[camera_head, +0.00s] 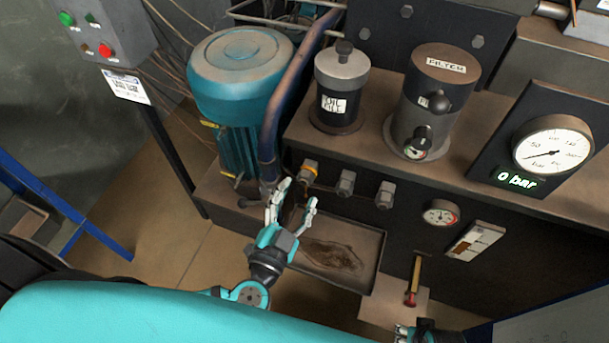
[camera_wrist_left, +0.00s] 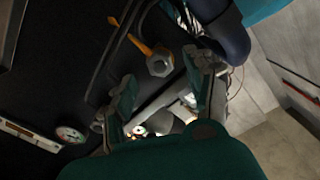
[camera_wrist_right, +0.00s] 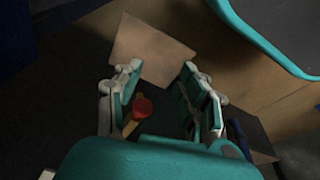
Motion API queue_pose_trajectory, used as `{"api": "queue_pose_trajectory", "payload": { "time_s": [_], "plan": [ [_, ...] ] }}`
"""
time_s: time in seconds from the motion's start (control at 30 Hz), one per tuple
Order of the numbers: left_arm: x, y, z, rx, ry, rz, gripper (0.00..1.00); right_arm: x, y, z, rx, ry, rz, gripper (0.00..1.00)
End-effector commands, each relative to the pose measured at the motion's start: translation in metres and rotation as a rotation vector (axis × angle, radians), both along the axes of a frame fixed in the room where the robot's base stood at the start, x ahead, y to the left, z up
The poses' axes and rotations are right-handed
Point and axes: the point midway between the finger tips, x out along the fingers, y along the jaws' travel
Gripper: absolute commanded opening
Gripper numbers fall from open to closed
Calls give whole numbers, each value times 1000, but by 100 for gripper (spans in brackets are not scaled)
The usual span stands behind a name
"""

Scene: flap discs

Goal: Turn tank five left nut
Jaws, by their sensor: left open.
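The tank (camera_head: 460,215) is a dark unit with a row of three hex nuts on its front. The left nut (camera_head: 309,172) is grey with an orange part behind it. In the left wrist view the nut (camera_wrist_left: 158,66) lies beyond and between the fingertips. The middle nut (camera_head: 346,182) and right nut (camera_head: 385,195) sit beside it. My left gripper (camera_head: 298,193) is open just below the left nut, apparently not touching it. My right gripper (camera_wrist_right: 160,70) is open and empty. Only part of it shows at the head view's bottom edge. I see no tank number.
A teal motor (camera_head: 240,75) with a dark blue pipe (camera_head: 283,95) stands close left of the nuts. A drip tray (camera_head: 360,240) lies below. A red-ended lever (camera_head: 411,298) sticks out near my right gripper. The gauge (camera_head: 551,148) display reads 0 bar.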

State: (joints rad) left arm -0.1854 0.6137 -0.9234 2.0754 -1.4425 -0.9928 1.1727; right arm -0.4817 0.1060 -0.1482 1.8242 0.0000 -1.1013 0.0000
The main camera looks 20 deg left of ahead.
Motion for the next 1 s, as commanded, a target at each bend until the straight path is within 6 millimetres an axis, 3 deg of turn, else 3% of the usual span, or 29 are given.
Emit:
{"api": "queue_pose_trajectory", "payload": {
  "time_s": [0.1,0.3,0.7,1.0],
  "plan": [
    [24,-1,2,2,-3,2,54,-2,0,-7,0,5,1,40],
    [47,-2,0,2,-1,0,54,-4,0,-15,-1,7,1,40],
    [53,-2,-1,1,1,0,53,-5,0,-17,-1,9,2,40],
    [53,-2,-1,1,1,0,14,-5,0,-17,-1,8,2,40]
  ]
}}
